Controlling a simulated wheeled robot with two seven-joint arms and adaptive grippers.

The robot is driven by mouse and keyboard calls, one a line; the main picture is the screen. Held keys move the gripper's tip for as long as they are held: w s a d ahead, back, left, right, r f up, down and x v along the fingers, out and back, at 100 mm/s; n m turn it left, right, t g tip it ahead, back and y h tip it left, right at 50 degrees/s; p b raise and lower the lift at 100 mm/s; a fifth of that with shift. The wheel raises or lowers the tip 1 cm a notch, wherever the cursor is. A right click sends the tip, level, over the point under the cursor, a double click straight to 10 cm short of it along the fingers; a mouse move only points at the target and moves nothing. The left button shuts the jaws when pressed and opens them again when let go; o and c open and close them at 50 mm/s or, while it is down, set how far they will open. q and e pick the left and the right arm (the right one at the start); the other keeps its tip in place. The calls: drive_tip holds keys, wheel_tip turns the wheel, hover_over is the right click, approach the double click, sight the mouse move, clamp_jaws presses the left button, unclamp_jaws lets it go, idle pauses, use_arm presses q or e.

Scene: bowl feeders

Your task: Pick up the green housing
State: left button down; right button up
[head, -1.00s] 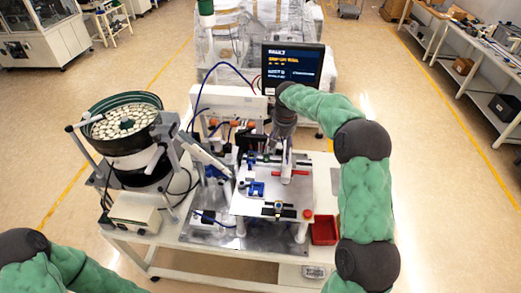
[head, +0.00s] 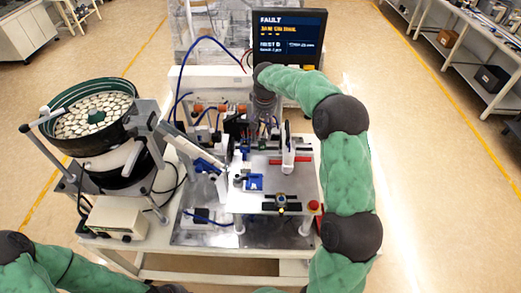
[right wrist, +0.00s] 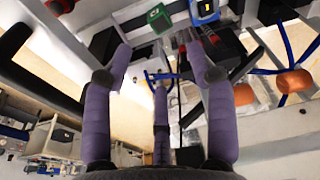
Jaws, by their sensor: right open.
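A small green block (right wrist: 158,18), likely the green housing, shows at the top of the right wrist view, beyond the fingertips and apart from them. I cannot make it out clearly in the head view. My right gripper (right wrist: 157,68) has its purple fingers spread, with nothing held between them. In the head view my right gripper (head: 264,126) hangs over the back of the workstation, small and partly lost against dark parts. My left arm shows at the lower left of the head view; its gripper is out of view.
A bowl feeder (head: 95,118) stands at the left. A fixture plate (head: 262,203) carries a blue block (head: 254,182) and red bar (head: 290,160). A monitor (head: 288,38) reading FAULT stands behind. Orange cylinders (right wrist: 293,81) and blue tubing lie right in the wrist view.

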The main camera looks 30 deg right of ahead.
sight(262, 143)
drive_tip(key=f, duration=0.4)
drive_tip(key=w+f, duration=0.1)
drive_tip(key=f, duration=0.7)
drive_tip(key=shift+w+d+f+b, duration=0.2)
drive_tip(key=shift+w+f+b, duration=0.05)
drive_tip(key=shift+w+b, duration=0.05)
drive_tip(key=c, duration=0.9)
